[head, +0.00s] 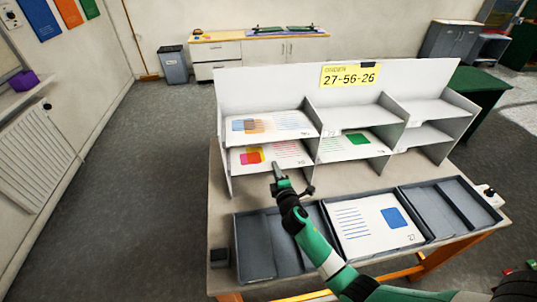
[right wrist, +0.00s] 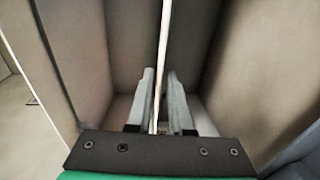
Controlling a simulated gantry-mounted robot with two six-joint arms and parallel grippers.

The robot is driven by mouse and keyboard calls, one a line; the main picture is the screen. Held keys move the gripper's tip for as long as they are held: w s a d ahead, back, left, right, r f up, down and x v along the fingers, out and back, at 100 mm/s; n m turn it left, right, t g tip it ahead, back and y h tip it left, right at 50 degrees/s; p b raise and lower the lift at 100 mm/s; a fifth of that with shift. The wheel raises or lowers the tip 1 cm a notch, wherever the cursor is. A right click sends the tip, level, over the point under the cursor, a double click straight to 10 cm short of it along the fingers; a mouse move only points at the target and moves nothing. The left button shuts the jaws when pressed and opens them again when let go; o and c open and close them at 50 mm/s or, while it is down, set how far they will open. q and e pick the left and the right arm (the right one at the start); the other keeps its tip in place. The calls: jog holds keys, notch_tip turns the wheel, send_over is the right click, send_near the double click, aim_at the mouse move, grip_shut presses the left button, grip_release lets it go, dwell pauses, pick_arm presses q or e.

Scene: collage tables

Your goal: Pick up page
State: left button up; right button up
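My right gripper (head: 278,170) is at the front of the lower left compartment of the white rack. In the right wrist view, a thin pale sheet edge (right wrist: 162,50) runs between the two fingers (right wrist: 160,100), with a gap visible beside the right finger. A page with orange and blue squares (head: 255,124) lies in the upper left compartment, and a page with a green block (head: 357,139) in the lower middle one. My left gripper is not in view.
A yellow order card (head: 349,75) reads 27-56-26. A dark tray (head: 256,245) with several sections stands in front of the rack; its middle section holds a page marked 27 (head: 373,222). The right-hand compartments (head: 435,110) look empty.

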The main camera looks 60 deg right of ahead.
grip_shut()
dwell(1.0)
notch_tip(320, 180, up, 8)
jog(key=p, duration=0.5)
jog(key=f+v, duration=0.1)
jog(key=v, duration=0.9)
jog(key=a+f+v, duration=0.1)
jog(key=f+v, duration=0.1)
jog(key=v, duration=0.7)
jog(key=shift+a+f+p, duration=0.25)
jog(key=shift+f+p, duration=0.05)
